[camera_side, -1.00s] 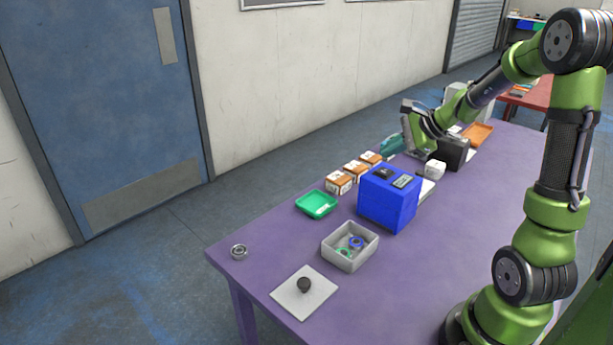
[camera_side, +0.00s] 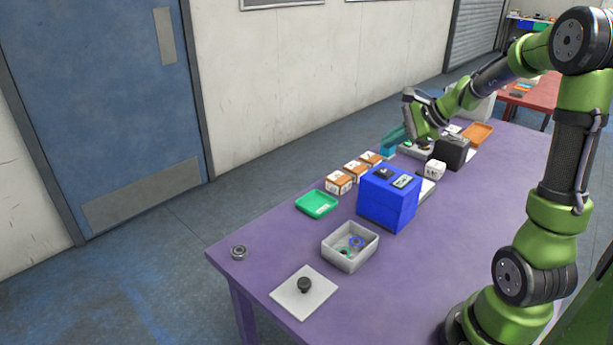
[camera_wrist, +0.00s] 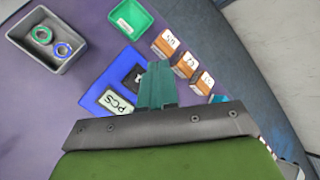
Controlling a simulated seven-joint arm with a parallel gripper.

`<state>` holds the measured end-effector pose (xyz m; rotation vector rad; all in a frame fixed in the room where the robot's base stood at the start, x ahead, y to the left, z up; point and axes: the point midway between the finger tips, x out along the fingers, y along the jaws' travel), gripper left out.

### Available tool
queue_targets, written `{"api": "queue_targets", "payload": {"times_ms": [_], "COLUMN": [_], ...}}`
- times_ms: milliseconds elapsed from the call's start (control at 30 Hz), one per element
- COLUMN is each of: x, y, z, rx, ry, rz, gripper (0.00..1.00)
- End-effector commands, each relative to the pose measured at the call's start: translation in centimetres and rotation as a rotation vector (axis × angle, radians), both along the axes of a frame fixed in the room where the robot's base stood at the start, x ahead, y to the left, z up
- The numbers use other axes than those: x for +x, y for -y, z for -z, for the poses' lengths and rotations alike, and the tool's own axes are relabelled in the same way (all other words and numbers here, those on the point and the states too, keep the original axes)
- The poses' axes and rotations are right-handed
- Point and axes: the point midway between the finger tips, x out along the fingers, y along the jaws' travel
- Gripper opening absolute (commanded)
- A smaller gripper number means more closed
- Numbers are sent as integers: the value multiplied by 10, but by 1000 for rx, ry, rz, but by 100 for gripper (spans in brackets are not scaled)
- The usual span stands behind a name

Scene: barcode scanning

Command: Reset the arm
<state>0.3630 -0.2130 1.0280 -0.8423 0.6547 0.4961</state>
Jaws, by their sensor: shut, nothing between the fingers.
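My gripper shows in the side view (camera_side: 391,142) with its teal fingers pointing left and downward above the far part of the purple table (camera_side: 440,240). In the wrist view its fingers (camera_wrist: 158,84) are together with nothing between them. They overlap the blue box (camera_wrist: 112,85) only in the picture; the side view shows the gripper behind and above that box. Several orange and white cartons (camera_side: 357,171) stand in a row below and left of the fingers. A white cube (camera_side: 434,170) sits right of the blue box.
A grey bin (camera_side: 350,258) holds blue and green rings. A green tray (camera_side: 316,204), a metal ring (camera_side: 239,252) and a white plate (camera_side: 285,298) with a black knob stand at the near end. A black box (camera_side: 452,153) and an orange tray (camera_side: 478,134) stand farther back.

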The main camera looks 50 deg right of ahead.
Motion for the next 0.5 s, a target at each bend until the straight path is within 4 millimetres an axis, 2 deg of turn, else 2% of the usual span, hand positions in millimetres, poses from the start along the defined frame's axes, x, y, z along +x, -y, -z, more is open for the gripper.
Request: {"api": "queue_targets", "payload": {"times_ms": [67, 133, 267, 400, 500], "x": [-9, -19, -38, -66, -88], "y": [-4, -21, -80, -143, -180], "z": [10, 12, 2, -11, -20], "rx": [-43, -122, -340, -613, -813], "ry": [-36, -67, -92, -75, -34], "rz": [-56, -163, -471, -823, -1049], "gripper": [0, 0, 0, 0, 0]}}
